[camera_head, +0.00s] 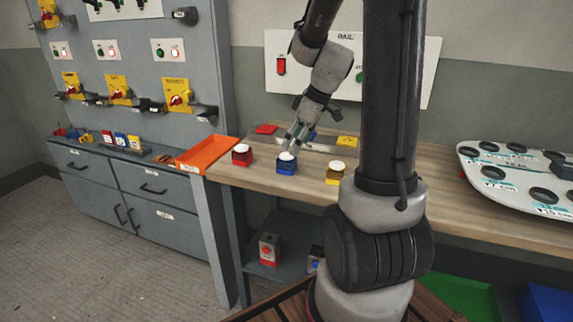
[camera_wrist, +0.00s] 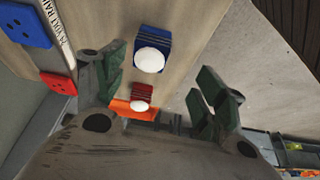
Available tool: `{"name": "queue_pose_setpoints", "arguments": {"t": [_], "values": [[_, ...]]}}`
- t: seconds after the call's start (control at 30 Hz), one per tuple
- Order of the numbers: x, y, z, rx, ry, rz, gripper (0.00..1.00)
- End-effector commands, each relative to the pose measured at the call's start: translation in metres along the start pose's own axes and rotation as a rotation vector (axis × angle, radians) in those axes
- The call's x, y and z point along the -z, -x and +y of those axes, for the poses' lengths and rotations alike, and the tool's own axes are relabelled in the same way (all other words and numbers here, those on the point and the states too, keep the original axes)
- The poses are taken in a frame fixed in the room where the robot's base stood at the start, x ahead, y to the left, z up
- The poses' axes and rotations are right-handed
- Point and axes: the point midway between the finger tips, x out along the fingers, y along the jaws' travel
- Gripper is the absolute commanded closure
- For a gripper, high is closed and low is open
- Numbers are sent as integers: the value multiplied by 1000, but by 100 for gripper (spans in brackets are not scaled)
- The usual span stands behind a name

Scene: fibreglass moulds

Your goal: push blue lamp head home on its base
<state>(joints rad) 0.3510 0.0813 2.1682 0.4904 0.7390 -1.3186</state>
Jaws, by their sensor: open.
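The blue lamp (camera_head: 286,168) stands on the wooden bench, a blue block with a white dome on top. In the wrist view the blue lamp (camera_wrist: 164,36) lies ahead of the fingers, its white dome facing the camera. Dark lines cross its blue side; I cannot tell head from base or how wide any gap is. My gripper (camera_head: 296,138) is above and just behind the lamp, pointing down. In the wrist view my gripper (camera_wrist: 163,75) is open, with nothing between its green-padded fingers.
A red lamp (camera_head: 242,159) stands left of the blue one and a yellow lamp (camera_head: 334,179) right. Red (camera_head: 266,129) and yellow (camera_head: 347,141) plates lie behind. An orange tray (camera_head: 208,153) is at the bench's left end. A white holed board (camera_head: 515,178) lies right.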

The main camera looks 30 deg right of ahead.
Motion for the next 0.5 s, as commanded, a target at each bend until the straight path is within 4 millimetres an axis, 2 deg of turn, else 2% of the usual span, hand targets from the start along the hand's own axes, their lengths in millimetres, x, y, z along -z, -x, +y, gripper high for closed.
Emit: {"name": "queue_pose_setpoints", "arguments": {"t": [0.13, 0.5], "values": [[-2, -13, 13, 4, 30, 7, 29], [-2, -16, 13, 5, 35, 7, 29]]}}
